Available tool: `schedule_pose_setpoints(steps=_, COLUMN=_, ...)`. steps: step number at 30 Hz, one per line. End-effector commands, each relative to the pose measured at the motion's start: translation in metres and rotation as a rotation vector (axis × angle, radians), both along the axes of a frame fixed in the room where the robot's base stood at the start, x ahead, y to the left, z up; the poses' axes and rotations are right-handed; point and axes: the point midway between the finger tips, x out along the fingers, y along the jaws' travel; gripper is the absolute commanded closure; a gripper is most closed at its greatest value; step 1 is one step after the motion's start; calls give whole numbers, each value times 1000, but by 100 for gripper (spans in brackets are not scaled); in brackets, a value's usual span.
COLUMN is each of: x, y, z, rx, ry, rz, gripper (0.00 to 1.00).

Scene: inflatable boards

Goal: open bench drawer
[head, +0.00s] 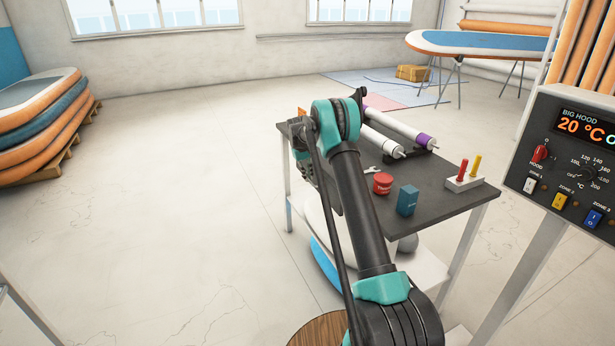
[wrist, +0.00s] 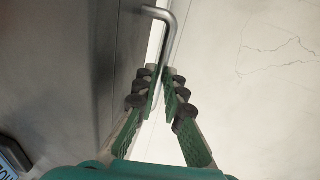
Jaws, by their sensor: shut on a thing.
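The bench (head: 452,188) has a dark top and pale legs, right of centre in the head view. In the wrist view, a bent metal handle (wrist: 169,32) stands out from a dark grey panel (wrist: 92,60), which looks like the drawer front. My gripper (wrist: 163,76) is shut on the handle's lower stretch, its green padded fingers on either side of it. In the head view my arm covers the bench's near left part, so the drawer and handle are hidden there. I cannot tell how far the drawer stands out.
A red tin (head: 383,184), a blue box (head: 407,200), white rolls (head: 398,126) and a holder with red and yellow handles (head: 464,183) lie on the bench top. A control panel (head: 575,160) stands at right. Stacked boards (head: 45,120) are at far left. The floor between is clear.

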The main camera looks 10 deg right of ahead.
Motion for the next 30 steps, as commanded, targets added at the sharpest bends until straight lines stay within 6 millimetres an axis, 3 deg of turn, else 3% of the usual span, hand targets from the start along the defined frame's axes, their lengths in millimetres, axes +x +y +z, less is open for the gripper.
schedule_pose_setpoints(steps=8, x=-8, y=24, z=1, rx=0, ry=0, rz=3, gripper=100)
schedule_pose_setpoints(steps=14, x=-24, y=75, z=0, rx=0, ry=1, rz=6, gripper=100)
schedule_pose_setpoints(steps=24, x=-57, y=175, z=0, rx=0, ry=0, rz=5, gripper=100)
schedule_pose_setpoints(steps=30, x=-71, y=217, z=0, rx=0, ry=1, rz=4, gripper=100)
